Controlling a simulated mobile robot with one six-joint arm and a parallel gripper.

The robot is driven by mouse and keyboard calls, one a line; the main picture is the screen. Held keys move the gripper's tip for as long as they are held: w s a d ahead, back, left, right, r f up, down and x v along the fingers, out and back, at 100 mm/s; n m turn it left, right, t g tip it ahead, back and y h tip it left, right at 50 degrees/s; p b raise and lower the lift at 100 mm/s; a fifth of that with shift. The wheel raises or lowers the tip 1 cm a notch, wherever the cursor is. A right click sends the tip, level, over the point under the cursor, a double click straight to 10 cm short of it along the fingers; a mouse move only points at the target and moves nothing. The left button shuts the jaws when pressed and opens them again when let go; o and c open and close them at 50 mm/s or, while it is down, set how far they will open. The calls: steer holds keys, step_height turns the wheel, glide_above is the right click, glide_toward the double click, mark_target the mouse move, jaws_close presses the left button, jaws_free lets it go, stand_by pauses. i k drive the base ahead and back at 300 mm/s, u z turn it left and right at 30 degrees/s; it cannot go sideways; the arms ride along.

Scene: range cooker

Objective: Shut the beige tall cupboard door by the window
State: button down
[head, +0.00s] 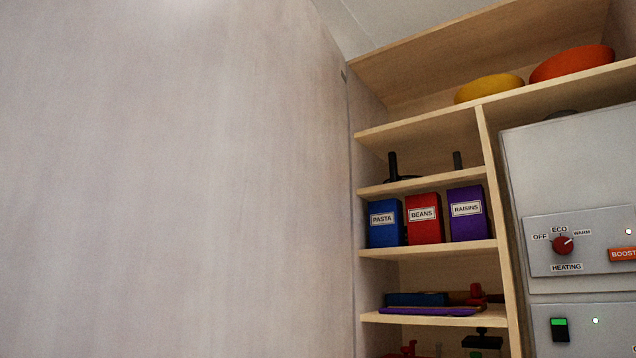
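A large pale beige panel (180,180) fills the left half of the head view, very close to the camera. It looks like the tall cupboard door, standing open, with its right edge meeting the left side of a shelf unit. A small dark fitting, perhaps a hinge, shows high on that edge. The door's far edge and any handle are out of the picture. The window is not in view. My gripper is not in view.
The open wooden shelves (428,252) hold PASTA (383,224), BEANS (424,219) and RAISINS (467,214) boxes. Yellow (489,88) and orange (572,64) bowls sit on top. A grey heating panel (578,245) is at the right. No floor shows.

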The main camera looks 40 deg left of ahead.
mark_target(174, 174)
steer(key=z, duration=1.75)
steer(key=k, duration=2.4)
steer(key=u, duration=1.75)
